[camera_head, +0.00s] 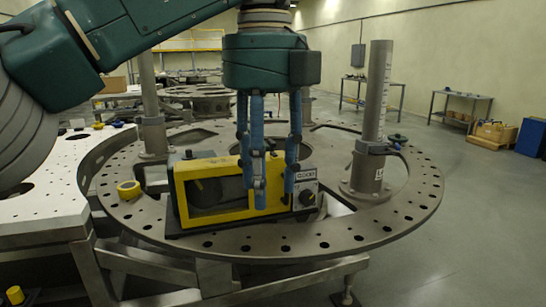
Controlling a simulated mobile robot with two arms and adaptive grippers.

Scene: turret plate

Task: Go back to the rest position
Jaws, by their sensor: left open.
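My left gripper (268,192) comes down from the upper left on its green arm. Its blue fingers point downward in front of a yellow and black box-shaped device (210,188), and they overlap it in the picture. The fingers are open and I see nothing held between them. The device stands upright on the round turret plate (280,246), near its front edge. Whether the fingers touch the device cannot be told. My right gripper is not in the picture.
A tall grey post (377,95) stands on the plate to the right, and another post (149,100) stands at the back left. A yellow tape roll (129,189) lies on the plate's left side. Workbenches (461,96) stand at the back right.

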